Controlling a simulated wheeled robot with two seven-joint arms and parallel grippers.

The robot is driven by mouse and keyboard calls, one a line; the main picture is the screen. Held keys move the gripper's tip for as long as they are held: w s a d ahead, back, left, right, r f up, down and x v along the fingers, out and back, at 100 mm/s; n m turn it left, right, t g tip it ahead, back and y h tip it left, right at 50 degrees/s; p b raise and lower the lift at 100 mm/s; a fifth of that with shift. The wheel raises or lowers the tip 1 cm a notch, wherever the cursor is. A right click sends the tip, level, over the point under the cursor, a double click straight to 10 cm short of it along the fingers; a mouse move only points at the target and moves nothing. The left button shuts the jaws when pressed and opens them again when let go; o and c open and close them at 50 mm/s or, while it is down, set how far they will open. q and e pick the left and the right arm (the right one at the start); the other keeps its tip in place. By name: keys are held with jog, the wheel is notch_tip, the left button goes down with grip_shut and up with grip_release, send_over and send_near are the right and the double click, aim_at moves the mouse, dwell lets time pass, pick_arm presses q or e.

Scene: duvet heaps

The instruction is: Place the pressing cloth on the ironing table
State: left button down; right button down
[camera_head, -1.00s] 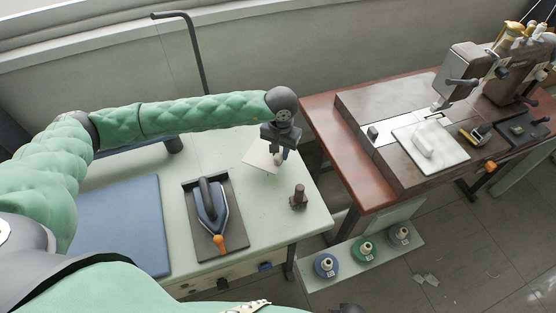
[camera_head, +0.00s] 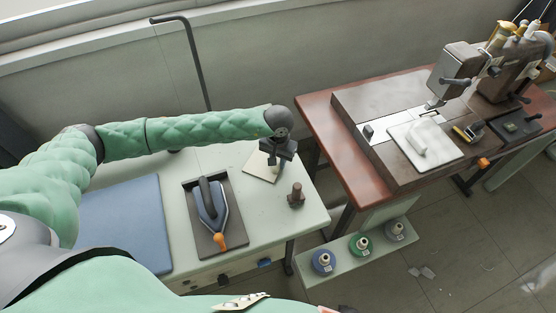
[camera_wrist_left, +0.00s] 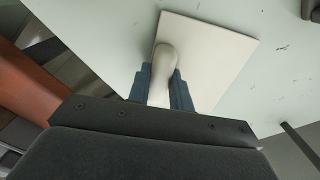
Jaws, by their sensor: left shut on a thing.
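The pressing cloth (camera_head: 258,170) is a flat cream square at the right back part of the pale green ironing table (camera_head: 250,245). In the left wrist view the cloth (camera_wrist_left: 215,55) has a rounded pale handle standing on it. My left gripper (camera_head: 275,160) is over the cloth, shut on this handle; its dark fingers (camera_wrist_left: 162,90) sit either side of it. The cloth looks flat against or very close above the table top; I cannot tell whether it touches. My gripper hides part of it. My right gripper is not in view.
An iron (camera_head: 211,203) rests on a dark pad left of the cloth. A brown peg (camera_head: 296,195) stands to its right. A blue pad (camera_head: 125,222) covers the table's left. A brown sewing table (camera_head: 345,165) stands at right, with spools (camera_head: 360,245) on a low shelf.

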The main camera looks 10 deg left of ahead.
pick_arm(q)
jog(key=shift+f, duration=0.1)
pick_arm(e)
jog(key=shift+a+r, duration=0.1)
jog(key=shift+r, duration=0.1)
pick_arm(q)
jog(key=c, duration=1.4)
grip_release()
jog(key=shift+o, duration=0.7)
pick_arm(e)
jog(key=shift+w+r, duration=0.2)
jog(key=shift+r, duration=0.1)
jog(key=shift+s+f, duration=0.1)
